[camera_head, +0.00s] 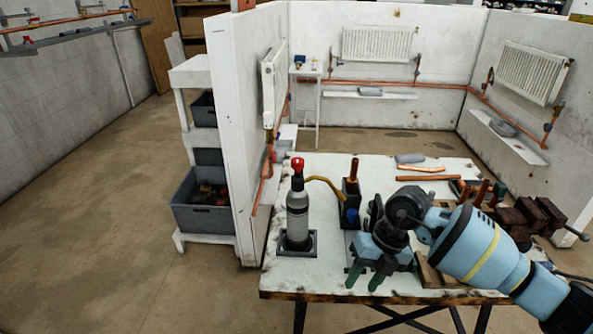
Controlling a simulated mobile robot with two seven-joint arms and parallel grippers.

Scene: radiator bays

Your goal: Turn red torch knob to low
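The torch (297,206) is a grey cylinder standing upright in a square dark holder (309,244) at the left of the workbench. Its red knob (298,164) is on top. A brass tube (326,184) curves from the torch's top towards a dark box holder (350,207). The knob's setting is too small to read. My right gripper (365,280) is over the bench's front part, to the right of the torch and apart from it. Its two green fingers point down with a gap between them, and nothing shows between them. My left gripper is not in view.
The white workbench (330,278) has copper pipes (428,178) at its back and a brown vise (530,215) at its right. A white partition wall (234,130) stands just left of the bench. Grey crates (203,215) sit on a shelf beyond it. The floor at left is clear.

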